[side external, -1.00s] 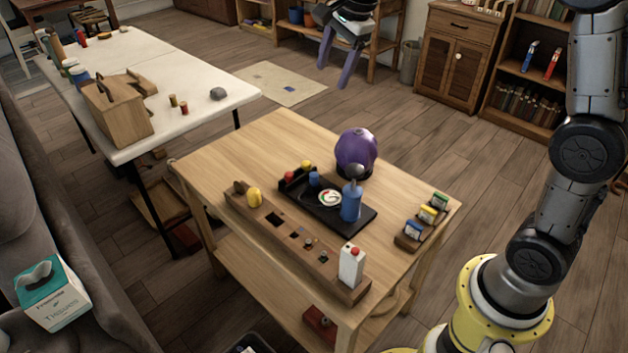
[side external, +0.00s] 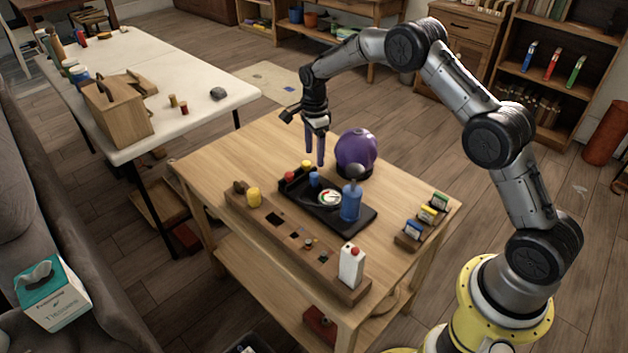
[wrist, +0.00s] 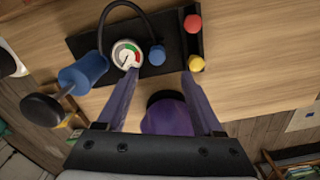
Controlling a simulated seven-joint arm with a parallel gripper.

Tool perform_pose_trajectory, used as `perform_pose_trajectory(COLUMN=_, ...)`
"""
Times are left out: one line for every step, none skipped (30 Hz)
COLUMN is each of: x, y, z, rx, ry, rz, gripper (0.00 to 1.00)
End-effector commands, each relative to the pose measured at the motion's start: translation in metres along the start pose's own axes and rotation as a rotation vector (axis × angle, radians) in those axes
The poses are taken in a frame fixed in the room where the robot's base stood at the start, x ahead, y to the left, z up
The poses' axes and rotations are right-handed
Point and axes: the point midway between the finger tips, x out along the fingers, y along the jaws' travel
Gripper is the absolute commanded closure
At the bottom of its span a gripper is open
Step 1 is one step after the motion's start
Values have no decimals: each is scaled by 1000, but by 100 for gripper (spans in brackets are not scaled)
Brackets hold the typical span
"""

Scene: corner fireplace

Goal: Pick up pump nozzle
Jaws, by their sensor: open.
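The pump nozzle looks to be the small blue cylinder (side external: 314,179) standing on the black tray (side external: 357,221). In the wrist view the blue nozzle (wrist: 157,55) shows just beyond and between my fingertips. A black hose curves from the blue pump body (side external: 350,203) over the tray toward the nozzle. A round gauge (side external: 329,197) sits between pump and nozzle. My gripper (side external: 314,158) points down, open and empty, above the table behind the nozzle; its fingers (wrist: 160,77) are apart from it.
A purple ball (side external: 356,150) stands close beside my fingers. Red (side external: 289,177) and yellow (side external: 306,165) knobs stand at the tray's far left end. A wooden block rack (side external: 290,239) lies along the front. The table (side external: 255,150) is clear at the back left.

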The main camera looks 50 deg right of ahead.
Motion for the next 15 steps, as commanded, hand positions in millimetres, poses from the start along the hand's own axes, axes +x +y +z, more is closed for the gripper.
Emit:
perform_pose_trajectory(x=9, y=1, z=0, rx=0, ry=0, rz=2, gripper=32)
perform_pose_trajectory(x=14, y=0, z=0, rx=0, ry=0, rz=2, gripper=32)
perform_pose_trajectory(x=19, y=0, z=0, rx=0, ry=0, rz=2, gripper=32)
perform_pose_trajectory(x=22, y=0, z=0, rx=-1, ry=0, rz=2, gripper=32)
perform_pose_trajectory(x=24, y=0, z=0, rx=-1, ry=0, rz=1, gripper=32)
perform_pose_trajectory(x=27, y=0, z=0, rx=-1, ry=0, rz=-1, gripper=32)
perform_pose_trajectory(x=29, y=0, z=0, rx=-1, ry=0, rz=-1, gripper=32)
perform_pose_trajectory(x=30, y=0, z=0, rx=-1, ry=0, rz=-1, gripper=32)
perform_pose_trajectory(x=32, y=1, z=1, rx=-1, ry=0, rz=0, gripper=32)
perform_pose_trajectory(x=34, y=1, z=1, rx=-1, ry=0, rz=1, gripper=32)
perform_pose_trajectory(x=37, y=2, z=1, rx=-1, ry=0, rz=2, gripper=32)
perform_pose_trajectory(x=42, y=3, z=2, rx=-1, ry=0, rz=2, gripper=32)
perform_pose_trajectory(x=46, y=4, z=2, rx=-1, ry=0, rz=3, gripper=32)
perform_pose_trajectory(x=50, y=5, z=3, rx=-1, ry=1, rz=4, gripper=32)
perform_pose_trajectory(x=56, y=5, z=4, rx=-1, ry=1, rz=3, gripper=32)
